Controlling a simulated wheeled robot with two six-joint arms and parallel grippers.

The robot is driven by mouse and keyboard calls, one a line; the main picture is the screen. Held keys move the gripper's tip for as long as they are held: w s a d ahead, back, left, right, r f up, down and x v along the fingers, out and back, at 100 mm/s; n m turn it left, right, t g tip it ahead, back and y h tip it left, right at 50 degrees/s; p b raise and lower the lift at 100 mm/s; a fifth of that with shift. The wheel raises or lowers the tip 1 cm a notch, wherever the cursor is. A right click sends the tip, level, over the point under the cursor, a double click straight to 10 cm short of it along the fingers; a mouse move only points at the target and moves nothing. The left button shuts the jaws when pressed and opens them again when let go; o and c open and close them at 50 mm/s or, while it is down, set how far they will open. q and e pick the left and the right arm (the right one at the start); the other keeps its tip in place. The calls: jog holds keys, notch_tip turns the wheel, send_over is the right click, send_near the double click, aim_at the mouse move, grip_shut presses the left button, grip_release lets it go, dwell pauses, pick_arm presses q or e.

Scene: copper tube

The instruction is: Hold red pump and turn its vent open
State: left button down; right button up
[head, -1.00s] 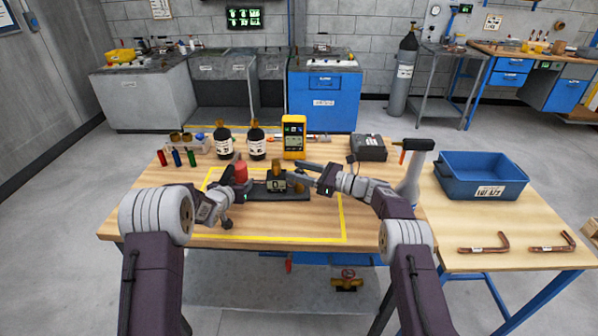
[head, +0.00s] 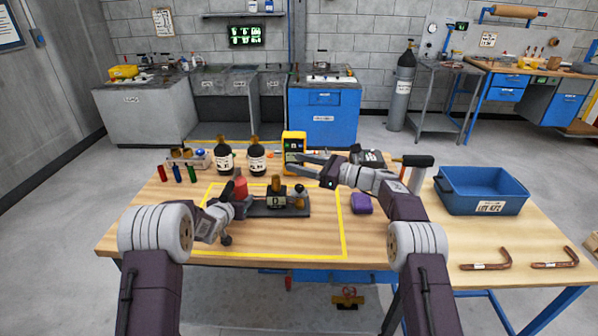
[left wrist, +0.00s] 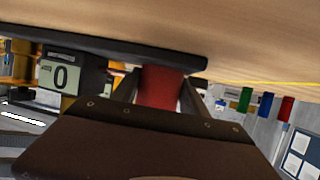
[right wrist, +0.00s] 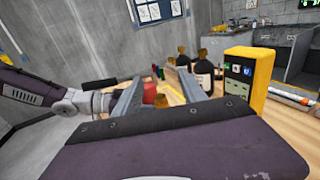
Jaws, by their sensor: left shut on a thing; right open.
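The red pump (head: 240,188) stands at the left end of a dark base (head: 262,212) on the table. My left gripper (head: 238,201) is shut on it; the left wrist view shows the red body (left wrist: 160,88) between the fingers. A brass-topped display block (head: 277,200) stands on the base's middle. A black ball knob (head: 299,188) and a brass fitting (head: 299,202) are at its right end. I cannot tell which part is the vent. My right gripper (head: 291,165) is open and empty, raised above and behind the base, near the yellow meter (head: 293,146).
Dark bottles (head: 224,157) and small coloured vials (head: 177,174) stand at the back left. A purple block (head: 361,203) lies right of the base. A blue bin (head: 482,190) and copper tubes (head: 486,260) are on the right. The taped front area is clear.

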aim_at(303, 189)
jog(key=s+d+f+m+t+h, duration=0.1)
jog(key=s+d+f, duration=0.1)
jog(key=f, duration=0.1)
jog(key=s+d+f+m+t+h, duration=0.1)
jog(key=s+d+f+t, duration=0.1)
jog(key=s+d+f, duration=0.1)
jog(key=s+d+f+m+t+h, duration=0.1)
jog(key=s+d+f+m+t, duration=0.1)
jog(key=s+d+f, duration=0.1)
jog(key=shift+d, duration=0.2)
jog(key=x, duration=1.2)
jog(key=shift+w+f, duration=0.15)
jog(key=shift+f, duration=0.05)
